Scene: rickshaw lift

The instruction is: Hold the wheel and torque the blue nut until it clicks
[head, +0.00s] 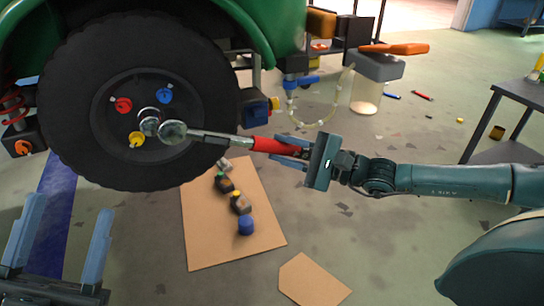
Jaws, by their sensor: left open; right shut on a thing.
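The black wheel (68,100) stands upright under a green body. Its hub shows a red nut (123,105) at left, the blue nut (165,95) at upper right and a yellow nut (136,139) at lower left. My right gripper (300,150) is shut on the red handle of a torque wrench (218,137). The wrench's round silver head lies over the hub's lower right, below and apart from the blue nut in the picture; its contact with the hub is unclear. My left gripper (68,204) is open and empty, below the wheel's left side.
A cardboard sheet (205,230) on the floor holds several small parts, one with a blue cap (246,226). A smaller cardboard piece (312,282) lies nearby. A grey-lidded container (370,80) stands behind my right arm. A dark table (510,110) stands at right.

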